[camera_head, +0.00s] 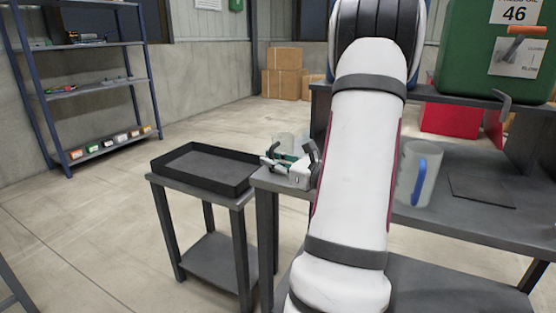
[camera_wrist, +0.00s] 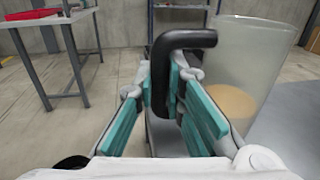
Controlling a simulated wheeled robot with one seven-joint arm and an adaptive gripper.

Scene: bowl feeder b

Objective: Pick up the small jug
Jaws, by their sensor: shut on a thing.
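The small jug (camera_wrist: 255,50) is clear, with a black handle (camera_wrist: 185,40) and something tan inside low down. It fills the right of the wrist view. My gripper (camera_wrist: 168,98) has teal pads, one on each side of the handle, and is shut on it. In the head view my gripper (camera_head: 300,170) is at the left end of the dark bench, and the jug (camera_head: 283,142) shows faintly just behind it. The jug looks upright. I cannot tell whether its base touches the bench.
A larger clear jug with a blue handle (camera_head: 420,182) stands on the bench (camera_head: 455,220), right of my arm. A dark flat plate (camera_head: 482,189) lies farther right. A green container (camera_head: 470,60) is on the upper shelf. An empty black tray (camera_head: 195,185) sits on a side table at left.

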